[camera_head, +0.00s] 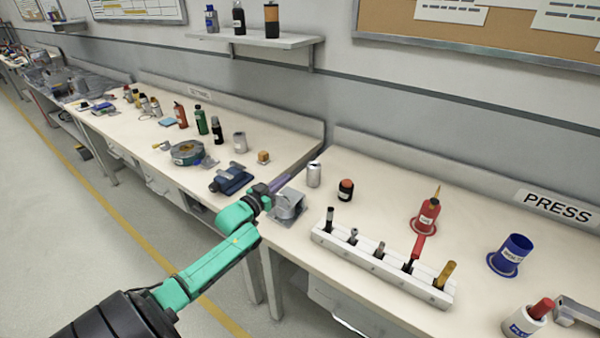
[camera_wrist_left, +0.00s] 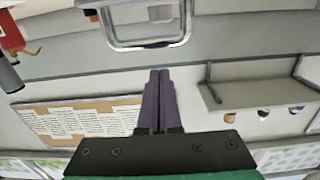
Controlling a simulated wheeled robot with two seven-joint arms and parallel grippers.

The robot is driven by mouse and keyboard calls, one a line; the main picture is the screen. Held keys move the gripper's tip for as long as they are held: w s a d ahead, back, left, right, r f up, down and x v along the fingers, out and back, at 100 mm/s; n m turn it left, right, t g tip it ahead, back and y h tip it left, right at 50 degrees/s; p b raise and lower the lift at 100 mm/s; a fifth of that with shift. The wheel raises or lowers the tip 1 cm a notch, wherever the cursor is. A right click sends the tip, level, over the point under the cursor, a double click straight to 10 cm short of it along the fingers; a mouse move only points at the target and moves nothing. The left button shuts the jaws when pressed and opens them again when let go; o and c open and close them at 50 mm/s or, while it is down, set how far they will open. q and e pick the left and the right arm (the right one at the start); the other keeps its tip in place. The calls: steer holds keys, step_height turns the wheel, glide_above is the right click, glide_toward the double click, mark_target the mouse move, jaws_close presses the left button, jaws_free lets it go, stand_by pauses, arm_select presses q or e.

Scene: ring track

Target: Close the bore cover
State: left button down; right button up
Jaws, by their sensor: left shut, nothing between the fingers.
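A grey metal block with a rounded housing (camera_head: 289,207) sits at the left front corner of the PRESS table. It is the likeliest seat of the bore cover, but the cover is too small and too hidden to make out. My left gripper (camera_head: 284,180) is just behind and above this block, with its thin purple-grey fingers together and empty. In the left wrist view the shut fingers (camera_wrist_left: 159,100) point toward a pale metal rectangular frame (camera_wrist_left: 147,25), apart from it. I cannot tell if that frame belongs to the block. My right gripper is not in view.
A white rack (camera_head: 380,262) with several upright tools stands right of the block. A silver can (camera_head: 314,174) and a dark jar (camera_head: 345,190) stand behind it. A blue tool (camera_head: 231,180) lies on the left table. A red bottle (camera_head: 428,214) stands farther right.

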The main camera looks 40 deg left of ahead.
mark_target(278, 205)
arm_select(q)
steer(key=s+f+t+b, duration=0.2)
steer(key=f+t+b, duration=0.1)
steer(key=b, duration=0.2)
steer(key=shift+s, duration=0.3)
steer(key=shift+s+f+b, duration=0.35)
steer(key=shift+s+f, duration=0.05)
steer(key=shift+f, duration=0.1)
steer(key=shift+s+f, duration=0.1)
steer(key=shift+f, duration=0.05)
steer(key=shift+s+d+f, duration=0.1)
steer(key=shift+f, duration=0.1)
